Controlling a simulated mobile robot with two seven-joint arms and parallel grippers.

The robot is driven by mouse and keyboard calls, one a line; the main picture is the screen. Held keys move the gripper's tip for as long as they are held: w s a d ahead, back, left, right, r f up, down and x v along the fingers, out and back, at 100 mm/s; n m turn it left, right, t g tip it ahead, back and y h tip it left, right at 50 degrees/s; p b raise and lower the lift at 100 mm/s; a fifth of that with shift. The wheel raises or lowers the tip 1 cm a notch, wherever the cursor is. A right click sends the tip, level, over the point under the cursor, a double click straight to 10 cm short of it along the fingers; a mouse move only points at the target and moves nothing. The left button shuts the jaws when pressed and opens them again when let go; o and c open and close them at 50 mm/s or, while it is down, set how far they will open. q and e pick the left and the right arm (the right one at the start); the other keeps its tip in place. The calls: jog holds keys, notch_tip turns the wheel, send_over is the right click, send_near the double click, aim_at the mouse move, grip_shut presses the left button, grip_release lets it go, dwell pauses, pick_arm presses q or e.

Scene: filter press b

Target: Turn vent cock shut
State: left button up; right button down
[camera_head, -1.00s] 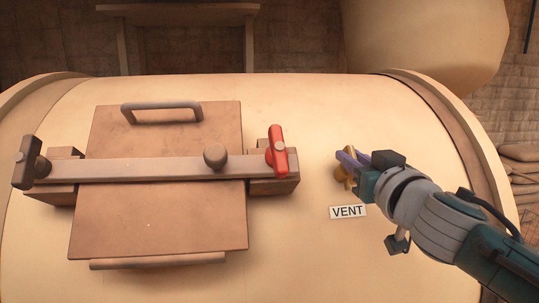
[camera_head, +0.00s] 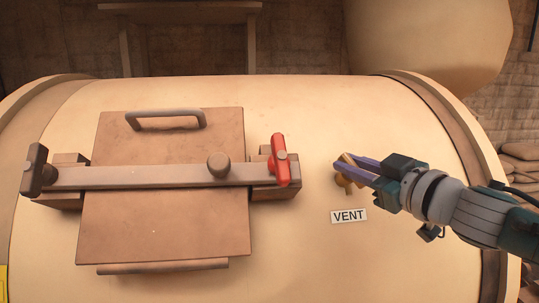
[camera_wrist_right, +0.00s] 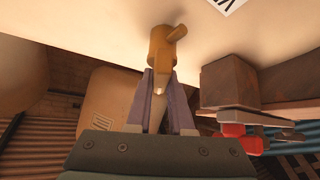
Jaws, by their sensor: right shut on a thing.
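The vent cock (camera_head: 341,181) is a small brass-yellow fitting on the cream vessel, just above the white VENT label (camera_head: 349,216). My right gripper (camera_head: 344,164) comes in from the right with its two purple fingers at the cock. It is shut on the cock's handle. In the right wrist view the cock's round body (camera_wrist_right: 163,45) stands beyond the fingers (camera_wrist_right: 157,88), with a short spout to its upper right; the handle lies between the fingers and is partly hidden. My left gripper is not in view.
Left of the cock is a brown hatch plate (camera_head: 165,225) with a grey crossbar (camera_head: 130,176), a round knob (camera_head: 218,164) and a red handle (camera_head: 280,160) at the bar's right end. The vessel surface (camera_head: 300,240) between hatch and cock is clear.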

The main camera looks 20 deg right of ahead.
jog(key=n+g+y, duration=0.1)
jog(key=n+y, duration=0.1)
jog(key=n, duration=0.1)
jog(key=shift+r+n+p, duration=0.1)
jog(key=shift+n+p, duration=0.3)
jog(key=n+g+y, duration=0.2)
jog(key=n, duration=0.2)
jog(key=shift+g, duration=0.3)
jog(key=n, duration=0.1)
jog(key=n+g+y, duration=0.1)
jog(key=n+g, duration=0.1)
jog(key=shift+a+f+n, duration=0.15)
jog(key=shift+f+n, duration=0.1)
jog(key=shift+n, duration=0.15)
jog(key=shift+s+f+n+g+y, duration=0.15)
jog(key=shift+n+g+y, duration=0.15)
jog(key=shift+n+g, duration=0.75)
jog(key=shift+a+n, duration=0.1)
jog(key=shift+n, duration=0.15)
jog(key=c, duration=0.8)
grip_release()
